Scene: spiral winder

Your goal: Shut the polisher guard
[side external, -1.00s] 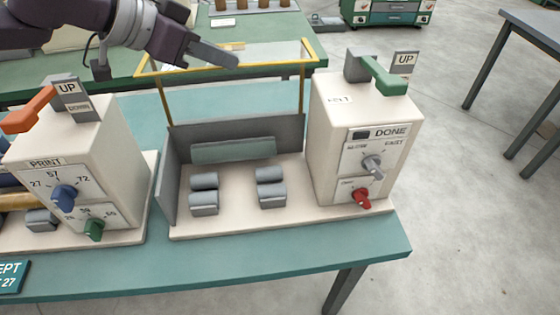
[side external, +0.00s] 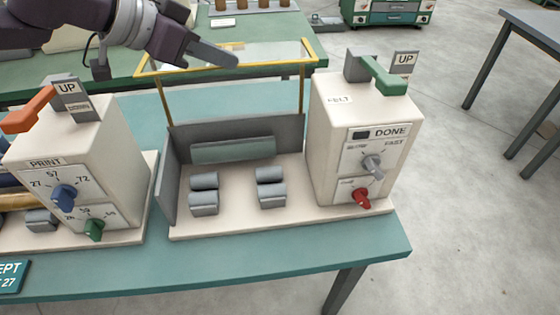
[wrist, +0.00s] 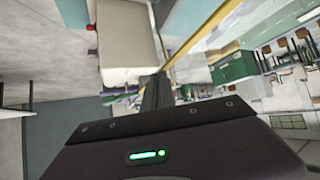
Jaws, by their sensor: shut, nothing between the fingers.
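The polisher guard (side external: 303,92) is a clear panel in a yellow frame. It stands raised at the back of the polisher, whose cream housing (side external: 328,135) carries a DONE display. Its panel lies roughly level above the open bay. My gripper (side external: 236,62) is shut and empty, with its fingertips over the panel area. I cannot tell whether they touch the guard. In the wrist view, the shut fingers (wrist: 157,92) point up the picture, beside a yellow guard bar (wrist: 203,34).
Grey rollers (side external: 204,190) sit in the polisher bay. A green lever (side external: 384,76) stands on the housing, next to an UP sign (side external: 404,62). The PRINT machine (side external: 118,150) with an orange lever (side external: 28,108) stands at left.

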